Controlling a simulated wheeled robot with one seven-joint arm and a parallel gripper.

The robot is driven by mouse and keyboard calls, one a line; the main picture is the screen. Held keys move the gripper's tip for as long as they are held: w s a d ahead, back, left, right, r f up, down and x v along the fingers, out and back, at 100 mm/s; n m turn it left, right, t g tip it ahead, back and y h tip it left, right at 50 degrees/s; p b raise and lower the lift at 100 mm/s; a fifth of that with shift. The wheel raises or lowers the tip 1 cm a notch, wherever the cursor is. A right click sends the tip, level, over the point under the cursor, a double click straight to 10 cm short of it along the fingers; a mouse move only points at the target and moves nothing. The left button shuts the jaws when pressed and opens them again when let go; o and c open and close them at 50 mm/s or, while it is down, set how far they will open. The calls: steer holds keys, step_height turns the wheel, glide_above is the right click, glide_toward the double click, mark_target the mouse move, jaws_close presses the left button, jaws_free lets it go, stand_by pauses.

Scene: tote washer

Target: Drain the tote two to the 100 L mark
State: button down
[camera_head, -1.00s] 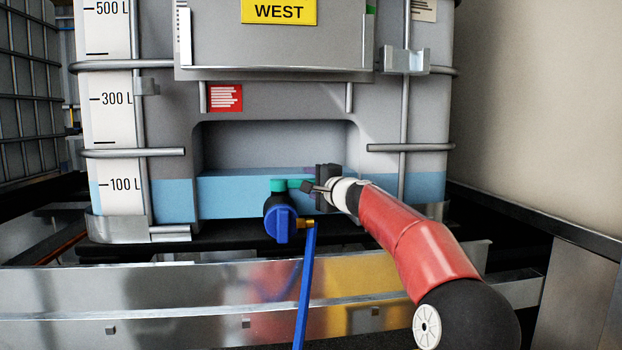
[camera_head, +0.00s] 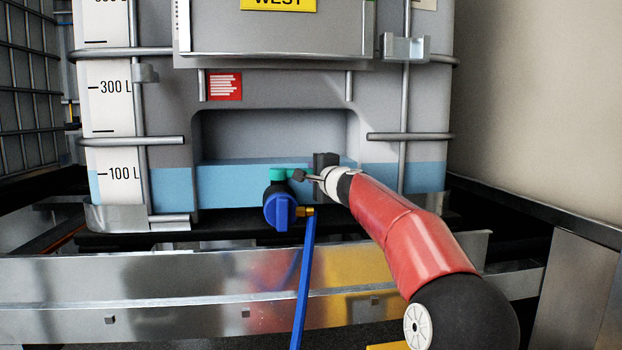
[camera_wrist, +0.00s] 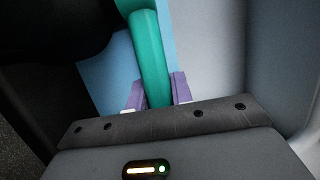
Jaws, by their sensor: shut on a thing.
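The tote labelled WEST (camera_head: 285,112) stands ahead, with pale blue liquid (camera_head: 225,188) in its bottom. On the scale strip (camera_head: 110,110) at left, the liquid surface is close to the 100 L mark (camera_head: 118,174), seemingly slightly above it. The outlet valve (camera_head: 279,207) has a blue cap and a teal handle (camera_head: 283,174) that points right, across the outlet. My gripper (camera_head: 306,176) is shut on the handle's right end. In the wrist view, the teal handle (camera_wrist: 150,60) runs between the purple fingertips (camera_wrist: 157,92). The fingers are partly hidden in the head view.
A blue hose (camera_head: 305,280) hangs from a brass fitting (camera_head: 304,211) beside the valve. A metal ledge (camera_head: 180,285) crosses below the tote. A wall (camera_head: 530,110) stands at right, and another caged tote (camera_head: 30,90) at far left.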

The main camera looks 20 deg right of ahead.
steer(key=m+h, duration=0.1)
steer(key=s+m+h, duration=0.1)
steer(key=h, duration=0.1)
steer(key=shift+s+a, duration=0.3)
steer(key=shift+a, duration=0.1)
steer(key=shift+s+r+m+h+p, duration=0.15)
steer(key=shift+s+m+h+p, duration=0.3)
steer(key=shift+m+h+p, duration=0.45)
steer(key=shift+s+f+g+h, duration=0.2)
steer(key=shift+g+h, duration=0.1)
steer(key=shift+h, duration=0.4)
steer(key=c, duration=1.2)
jaws_free()
steer(key=shift+c, duration=0.2)
steer(key=b+v, duration=0.1)
steer(key=v, duration=0.6)
steer(key=shift+s, duration=0.4)
